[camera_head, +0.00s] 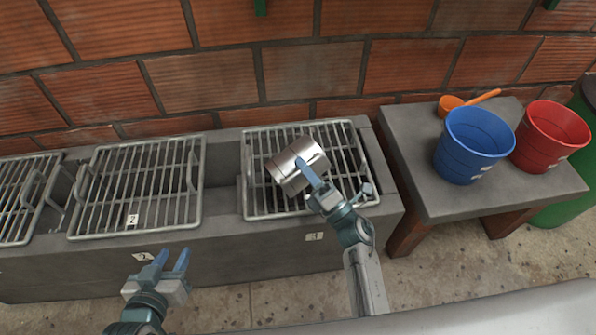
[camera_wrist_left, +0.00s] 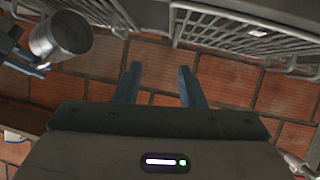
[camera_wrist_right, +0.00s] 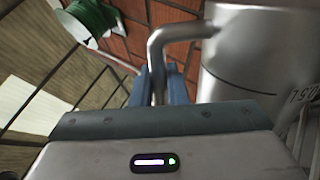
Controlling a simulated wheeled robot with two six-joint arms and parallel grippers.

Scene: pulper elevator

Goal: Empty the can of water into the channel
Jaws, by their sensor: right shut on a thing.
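A metal can (camera_head: 292,163) is tilted well over, close to lying on its side, above the right-hand grate (camera_head: 250,208) of the grey concrete channel (camera_head: 215,262). My right gripper (camera_head: 306,172) is shut on the can's bent handle (camera_wrist_right: 158,62); the can body (camera_wrist_right: 255,50) is at the right in the right wrist view. The can (camera_wrist_left: 60,40) also shows at the upper left of the left wrist view. I cannot see whether water is in it or flowing out. My left gripper (camera_head: 171,262) is open and empty, in front of the channel.
Other metal grates (camera_head: 138,187) cover the channel to the left. At the right, a low grey table (camera_head: 425,185) holds a blue bucket (camera_head: 473,145), a red bucket (camera_head: 549,138) and an orange scoop (camera_head: 450,105). A brick wall (camera_head: 300,85) stands close behind.

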